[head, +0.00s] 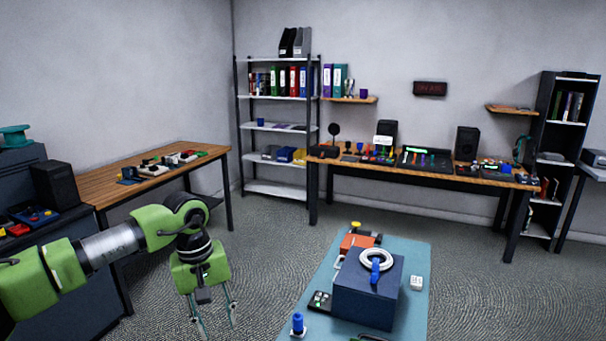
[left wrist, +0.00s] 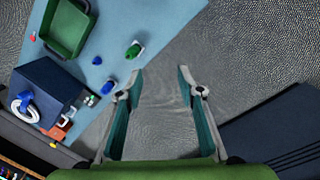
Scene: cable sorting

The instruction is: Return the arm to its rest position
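My left arm comes in from the left. Its green gripper (head: 214,316) hangs pointing down over the carpet, left of the blue table (head: 412,262). In the left wrist view the two fingers (left wrist: 160,74) are spread wide with only carpet between them, so it is open and empty. A white coiled cable with a blue clip (head: 376,260) lies on top of a dark blue box (head: 362,302) on the table; it also shows in the left wrist view (left wrist: 35,114). My right gripper is in neither view.
The table also holds a green tray (left wrist: 69,28), a green connector (left wrist: 133,50), a blue connector (head: 297,321), an orange item (head: 352,242) and a white block (head: 416,283). A dark cabinet (head: 78,262) stands left, behind my arm. Carpet is free between cabinet and table.

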